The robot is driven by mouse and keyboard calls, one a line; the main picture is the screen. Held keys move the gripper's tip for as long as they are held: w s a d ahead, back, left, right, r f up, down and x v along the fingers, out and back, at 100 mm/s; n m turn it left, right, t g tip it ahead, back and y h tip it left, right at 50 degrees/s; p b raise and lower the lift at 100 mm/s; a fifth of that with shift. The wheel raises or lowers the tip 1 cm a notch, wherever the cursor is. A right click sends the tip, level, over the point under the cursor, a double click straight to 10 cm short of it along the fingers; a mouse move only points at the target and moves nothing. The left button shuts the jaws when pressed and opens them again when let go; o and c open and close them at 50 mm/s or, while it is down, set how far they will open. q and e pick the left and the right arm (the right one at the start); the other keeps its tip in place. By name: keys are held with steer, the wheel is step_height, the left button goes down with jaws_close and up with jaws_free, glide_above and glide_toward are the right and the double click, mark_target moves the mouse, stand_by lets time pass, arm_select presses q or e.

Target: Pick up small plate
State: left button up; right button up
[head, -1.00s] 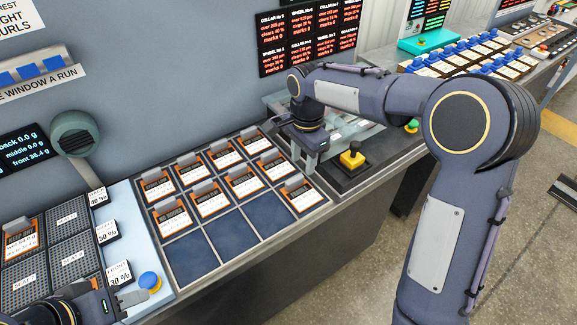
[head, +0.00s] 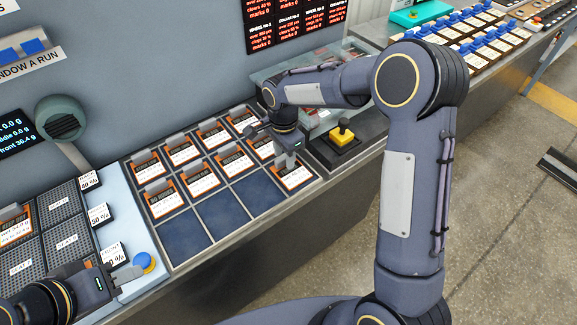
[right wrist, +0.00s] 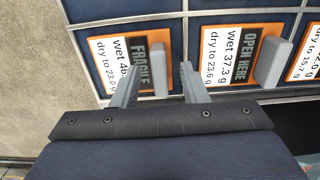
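Several small plates with orange borders, white labels and grey handles sit in the compartments of a dark blue tray (head: 246,197). My right gripper (head: 287,163) is above the front right plate (head: 298,178), which it partly covers. In the right wrist view, this plate (right wrist: 109,52) reads "FRAGILE", and its grey handle (right wrist: 155,84) lies between the open fingers of my right gripper (right wrist: 160,82). I cannot tell whether the fingers touch it. A plate reading "OPEN HERE" (right wrist: 228,52) is beside it. My left gripper (head: 128,276) is by a blue button; its finger gap is unclear.
The blue button (head: 145,262) stands on a pale strip left of the tray. Dark mesh seats (head: 56,241) lie further left.

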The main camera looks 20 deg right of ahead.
jaws_close()
steer(key=shift+r, duration=0.1)
